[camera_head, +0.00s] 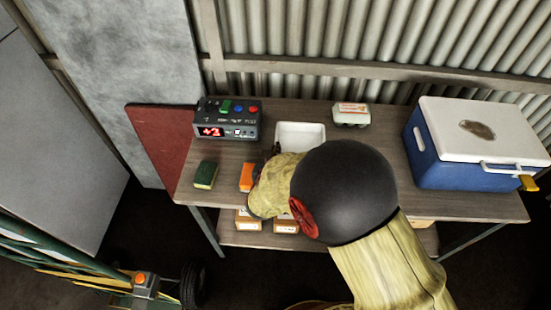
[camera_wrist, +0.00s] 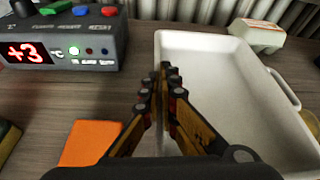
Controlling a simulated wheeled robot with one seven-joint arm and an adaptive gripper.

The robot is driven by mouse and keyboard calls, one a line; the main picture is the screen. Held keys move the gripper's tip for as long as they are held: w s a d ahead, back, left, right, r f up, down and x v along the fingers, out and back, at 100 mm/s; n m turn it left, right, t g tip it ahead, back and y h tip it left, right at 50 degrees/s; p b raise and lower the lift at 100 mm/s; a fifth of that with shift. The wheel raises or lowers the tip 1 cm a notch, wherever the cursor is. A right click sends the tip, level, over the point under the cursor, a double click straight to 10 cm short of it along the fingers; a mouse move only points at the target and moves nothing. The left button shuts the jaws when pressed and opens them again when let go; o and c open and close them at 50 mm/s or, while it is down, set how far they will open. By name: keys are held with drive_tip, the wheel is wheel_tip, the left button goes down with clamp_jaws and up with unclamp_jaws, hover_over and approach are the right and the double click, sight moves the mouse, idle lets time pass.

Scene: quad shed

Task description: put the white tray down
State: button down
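The white tray (camera_head: 301,131) is at the back middle of the workbench, partly hidden behind my arm in the head view. In the wrist view the tray (camera_wrist: 238,85) is empty, shallow and rectangular, and fills the right half. My gripper (camera_wrist: 166,78) has its fingers close together at the tray's left wall, with the thin wall between them. In the head view my gripper (camera_head: 275,150) is mostly hidden by my wrist. The tray looks about level; I cannot tell whether it touches the bench top.
The workbench (camera_head: 220,170) holds a black display box (camera_head: 228,120) and an orange block (camera_head: 246,177) left of the tray. A green-and-yellow sponge (camera_head: 205,174) lies farther left. A white carton (camera_head: 351,114) is behind right, and a blue cooler (camera_head: 465,160) stands at the right.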

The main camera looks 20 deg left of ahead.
drive_tip(key=shift+w+a+f, duration=0.1)
drive_tip(key=shift+w+f, duration=0.25)
drive_tip(key=shift+f, duration=0.05)
drive_tip(key=shift+w+f+b, duration=0.1)
drive_tip(key=shift+f+b, duration=0.95)
drive_tip(key=shift+f, duration=0.55)
drive_tip(key=shift+f, duration=0.15)
drive_tip(key=c, duration=2.1)
unclamp_jaws()
drive_tip(key=shift+o, duration=0.3)
drive_tip(key=shift+r, duration=0.25)
drive_tip(key=p+v, duration=0.3)
drive_tip(key=v, duration=0.9)
drive_tip(key=shift+a+f, duration=0.1)
